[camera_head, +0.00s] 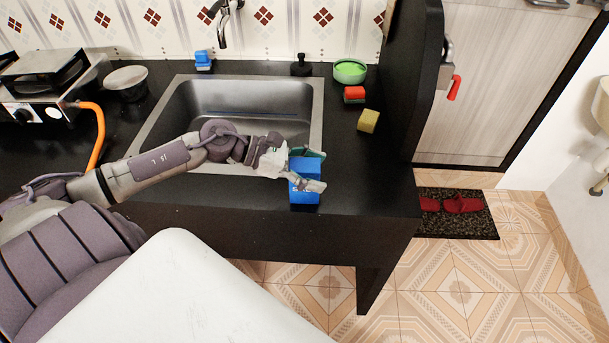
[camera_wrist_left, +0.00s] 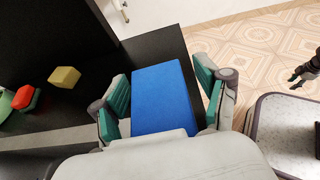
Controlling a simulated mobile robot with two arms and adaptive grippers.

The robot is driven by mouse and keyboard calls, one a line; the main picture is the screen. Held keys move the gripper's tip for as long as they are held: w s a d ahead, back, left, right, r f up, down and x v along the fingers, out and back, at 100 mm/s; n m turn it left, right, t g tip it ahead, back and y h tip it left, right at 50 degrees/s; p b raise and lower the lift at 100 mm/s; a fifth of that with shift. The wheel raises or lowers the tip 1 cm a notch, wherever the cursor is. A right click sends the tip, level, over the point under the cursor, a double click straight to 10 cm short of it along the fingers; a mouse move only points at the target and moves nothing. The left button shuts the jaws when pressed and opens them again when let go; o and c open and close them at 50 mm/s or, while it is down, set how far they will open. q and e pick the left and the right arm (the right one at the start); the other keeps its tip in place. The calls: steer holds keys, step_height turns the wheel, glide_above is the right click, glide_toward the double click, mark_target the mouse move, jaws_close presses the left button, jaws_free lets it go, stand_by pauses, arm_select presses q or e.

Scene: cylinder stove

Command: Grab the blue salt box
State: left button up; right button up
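The blue salt box (camera_head: 304,190) stands upright on the black counter near its front edge, right of the sink's front corner. My left gripper (camera_head: 306,169) reaches it from the left. In the left wrist view the blue box (camera_wrist_left: 162,98) lies between the two green-padded fingers of my left gripper (camera_wrist_left: 165,92). The fingers are apart, one on each side, with a narrow gap visible beside the box. Contact on the hidden lower parts cannot be judged. What looks like my right gripper (camera_wrist_left: 303,72) shows small and dark at the right edge of the left wrist view; its opening is unclear.
The metal sink (camera_head: 165,118) lies behind and left of the box. A yellow sponge (camera_head: 368,121), a red-and-green sponge (camera_head: 354,95) and a green bowl (camera_head: 350,71) stand farther back. A black side panel (camera_head: 410,80) rises at the right. Counter around the box is clear.

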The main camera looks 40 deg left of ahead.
arm_select(q)
steer(key=c, duration=0.8)
steer(key=shift+c, duration=0.2)
steer(key=shift+r, duration=0.5)
steer(key=r, duration=0.2)
steer(key=d+r, duration=0.1)
steer(key=shift+s+r, duration=0.35)
steer(key=shift+r, duration=0.05)
steer(key=shift+s+d+r+b, duration=0.15)
steer(key=shift+s+d+r, duration=0.8)
steer(key=shift+d, duration=0.55)
steer(key=shift+s+d+r+b, duration=0.2)
steer(key=shift+s+d+r, duration=0.55)
steer(key=shift+d+r, duration=0.6)
steer(key=shift+s+d+r+b, duration=0.15)
steer(key=shift+s+d+r, duration=0.7)
steer(key=shift+d, duration=0.85)
